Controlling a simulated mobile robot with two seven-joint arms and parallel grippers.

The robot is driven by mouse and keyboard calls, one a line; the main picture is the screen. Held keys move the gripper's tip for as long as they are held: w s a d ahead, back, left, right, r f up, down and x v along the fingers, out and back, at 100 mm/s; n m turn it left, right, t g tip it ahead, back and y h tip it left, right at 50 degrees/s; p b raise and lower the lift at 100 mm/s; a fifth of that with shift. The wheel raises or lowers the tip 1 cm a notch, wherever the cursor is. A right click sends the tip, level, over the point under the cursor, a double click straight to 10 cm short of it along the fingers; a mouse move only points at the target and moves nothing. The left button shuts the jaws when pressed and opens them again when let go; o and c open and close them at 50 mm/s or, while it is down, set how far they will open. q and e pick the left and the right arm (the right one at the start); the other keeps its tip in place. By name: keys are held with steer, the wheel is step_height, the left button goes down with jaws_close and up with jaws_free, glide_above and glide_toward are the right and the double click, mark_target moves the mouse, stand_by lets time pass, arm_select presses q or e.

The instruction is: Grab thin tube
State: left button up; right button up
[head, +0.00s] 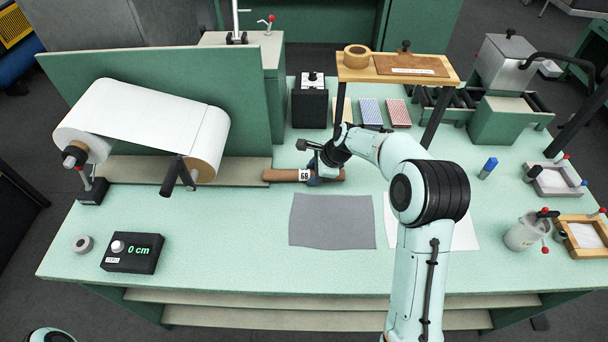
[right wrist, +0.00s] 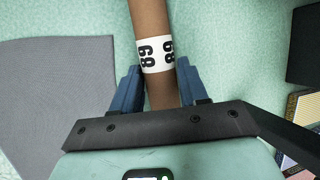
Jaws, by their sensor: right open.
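A thin brown tube (head: 282,175) with a white number label lies lengthwise on the green table behind the grey cloth. My right gripper (head: 318,174) is over the tube, to the right of the label. In the right wrist view the tube (right wrist: 150,18) runs between the two blue fingers of the right gripper (right wrist: 158,88), which are open, one on each side, with the label near their tips. Small gaps seem to show beside the tube. The tube's near end is hidden behind the black gripper bar. My left gripper is out of view.
A grey cloth (head: 331,222) lies in front of the tube, with a white sheet (head: 462,232) partly behind my right arm. A white paper roll (head: 140,118) stands left. A raised wooden shelf (head: 443,72) stands behind. The front left table is mostly clear around a 0 cm display (head: 133,253).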

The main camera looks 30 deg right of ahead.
steer(key=c, duration=0.7)
